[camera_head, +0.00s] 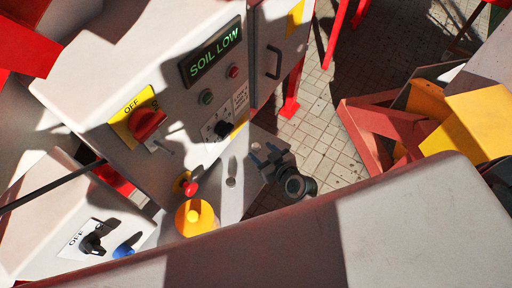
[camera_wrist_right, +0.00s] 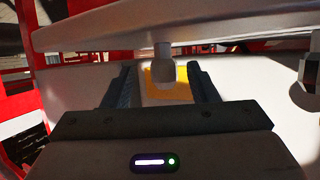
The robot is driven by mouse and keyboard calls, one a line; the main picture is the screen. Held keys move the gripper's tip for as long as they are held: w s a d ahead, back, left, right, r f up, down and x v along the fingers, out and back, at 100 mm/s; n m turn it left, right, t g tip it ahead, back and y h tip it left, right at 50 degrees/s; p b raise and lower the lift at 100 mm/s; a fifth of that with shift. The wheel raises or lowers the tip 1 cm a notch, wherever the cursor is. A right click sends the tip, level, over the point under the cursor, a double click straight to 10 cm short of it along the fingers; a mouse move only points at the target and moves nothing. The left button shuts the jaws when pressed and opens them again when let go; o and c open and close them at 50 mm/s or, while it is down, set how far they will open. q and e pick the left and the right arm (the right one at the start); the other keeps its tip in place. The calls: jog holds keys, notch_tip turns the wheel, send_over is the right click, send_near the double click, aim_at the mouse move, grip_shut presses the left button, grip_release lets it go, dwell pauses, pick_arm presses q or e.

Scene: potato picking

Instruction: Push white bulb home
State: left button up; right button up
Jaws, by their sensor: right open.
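My left gripper is not in view.
The cabinet carries a SOIL LOW display (camera_head: 213,55) and a red rotary switch (camera_head: 147,123). A red and yellow frame (camera_head: 385,135) stands right. Tiled floor (camera_head: 335,130) shows between.

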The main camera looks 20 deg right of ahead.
jog(key=shift+w+a, duration=0.25)
jog(key=shift+w, duration=0.4)
jog(key=x, duration=0.4)
jog(key=shift+w+a, duration=0.15)
jog(key=shift+c, duration=0.4)
jog(key=c, duration=1)
